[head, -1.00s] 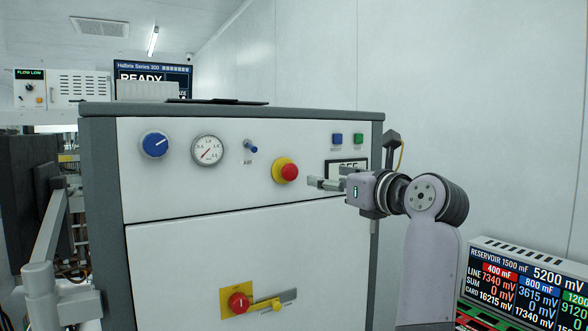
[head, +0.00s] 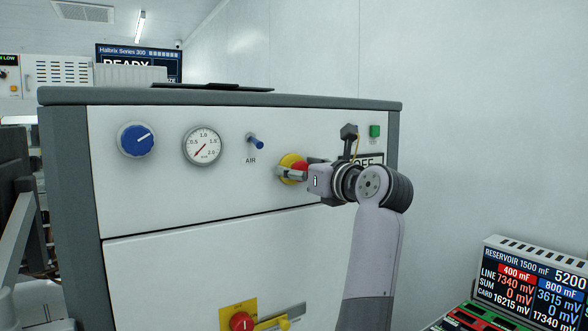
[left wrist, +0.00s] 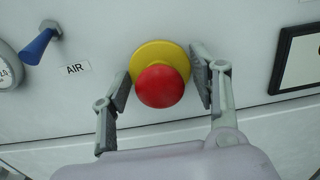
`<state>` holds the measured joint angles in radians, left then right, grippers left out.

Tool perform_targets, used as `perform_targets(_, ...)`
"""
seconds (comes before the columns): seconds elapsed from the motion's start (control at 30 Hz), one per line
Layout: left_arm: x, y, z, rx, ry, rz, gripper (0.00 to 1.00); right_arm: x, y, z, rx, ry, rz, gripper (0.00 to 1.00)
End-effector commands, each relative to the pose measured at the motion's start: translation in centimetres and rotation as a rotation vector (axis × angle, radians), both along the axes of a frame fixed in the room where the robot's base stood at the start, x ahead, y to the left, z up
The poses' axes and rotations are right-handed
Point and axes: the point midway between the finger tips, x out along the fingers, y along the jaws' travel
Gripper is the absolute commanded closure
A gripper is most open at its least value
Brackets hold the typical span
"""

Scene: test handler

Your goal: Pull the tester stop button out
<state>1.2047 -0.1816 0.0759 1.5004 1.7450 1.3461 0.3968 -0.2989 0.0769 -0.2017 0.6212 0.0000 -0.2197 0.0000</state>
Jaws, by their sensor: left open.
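The stop button is a red mushroom head (head: 297,165) on a round yellow base (head: 287,159), on the upper white panel of the tester. The left wrist view shows the red button (left wrist: 162,88) in front of its yellow base (left wrist: 150,53). My left gripper (head: 289,174) is at the button from the right, partly covering it. In the left wrist view its open fingers (left wrist: 161,78) stand one on each side of the button and base. A gap shows beside the red head on both sides. My right gripper is not in view.
The panel also carries a blue knob (head: 136,140), a gauge (head: 202,146), a blue AIR toggle (head: 256,142) and a green button (head: 375,130). An OFF display (head: 374,160) is partly hidden behind my arm. A red switch (head: 241,321) sits lower down.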

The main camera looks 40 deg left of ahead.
Motion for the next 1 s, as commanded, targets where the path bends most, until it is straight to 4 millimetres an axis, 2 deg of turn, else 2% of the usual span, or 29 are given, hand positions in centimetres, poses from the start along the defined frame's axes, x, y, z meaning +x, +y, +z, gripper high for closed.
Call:
perform_targets(0.27,0.02,0.0,-0.01,0.0,0.0,0.0,0.46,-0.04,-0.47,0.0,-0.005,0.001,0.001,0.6)
perform_targets(1.0,0.0,0.01,0.01,0.0,0.0,0.0,0.95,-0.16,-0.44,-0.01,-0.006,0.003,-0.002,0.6)
